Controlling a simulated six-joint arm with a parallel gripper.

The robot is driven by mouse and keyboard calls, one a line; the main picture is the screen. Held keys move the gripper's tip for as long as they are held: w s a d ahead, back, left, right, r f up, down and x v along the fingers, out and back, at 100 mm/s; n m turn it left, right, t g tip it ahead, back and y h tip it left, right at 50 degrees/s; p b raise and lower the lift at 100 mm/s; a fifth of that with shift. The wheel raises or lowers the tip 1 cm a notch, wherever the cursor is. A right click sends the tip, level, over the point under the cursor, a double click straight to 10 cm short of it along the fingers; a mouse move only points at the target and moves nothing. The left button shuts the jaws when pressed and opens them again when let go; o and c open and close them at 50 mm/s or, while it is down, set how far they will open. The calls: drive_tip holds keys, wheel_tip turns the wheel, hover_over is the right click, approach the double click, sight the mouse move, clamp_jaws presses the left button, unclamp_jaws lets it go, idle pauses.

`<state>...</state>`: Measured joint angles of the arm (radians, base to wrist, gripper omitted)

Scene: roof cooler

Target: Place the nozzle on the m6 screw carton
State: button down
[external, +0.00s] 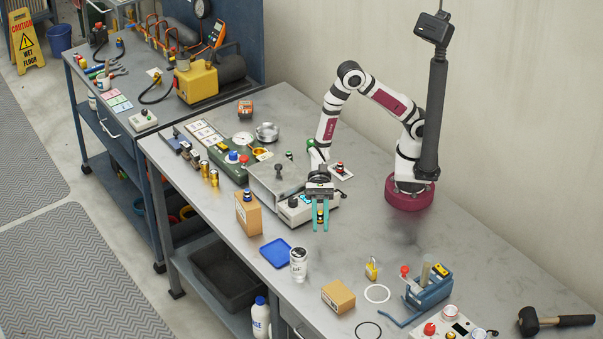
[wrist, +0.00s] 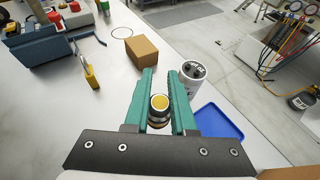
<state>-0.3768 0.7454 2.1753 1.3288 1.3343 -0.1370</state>
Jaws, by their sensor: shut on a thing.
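My gripper (external: 321,222), with teal fingers, points down above the middle of the bench. It is shut on the nozzle (external: 320,214), a small dark piece with a yellow end. In the wrist view the nozzle (wrist: 159,104) sits between the fingers, its round yellow end showing. Two brown cartons stand on the bench, and I cannot read which is the m6 screw carton. The low carton (external: 338,296) is toward the front, and also shows in the wrist view (wrist: 141,50). The taller carton (external: 248,214) is left of my gripper, with a small dark-and-blue piece on top.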

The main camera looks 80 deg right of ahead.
drive_tip(key=s+a+r, duration=0.1)
drive_tip(key=a+r, duration=0.3)
drive_tip(key=a, duration=0.9)
hover_over(340, 300)
drive_tip(key=shift+n+g, duration=0.3)
drive_tip(key=shift+g, duration=0.1)
drive_tip(key=f, duration=0.6)
drive_tip(key=shift+w+d+f, duration=0.1)
drive_tip(key=shift+w+d, duration=0.05)
drive_tip(key=shift+d, duration=0.05)
wheel_tip(340, 300, down, 4)
drive_tip(key=shift+a+f, duration=0.1)
drive_tip(key=shift+a, duration=0.05)
drive_tip(key=shift+f, duration=0.2)
drive_tip(key=c, duration=0.8)
unclamp_jaws()
drive_tip(key=shift+o, duration=0.2)
drive_tip(key=shift+r, duration=0.1)
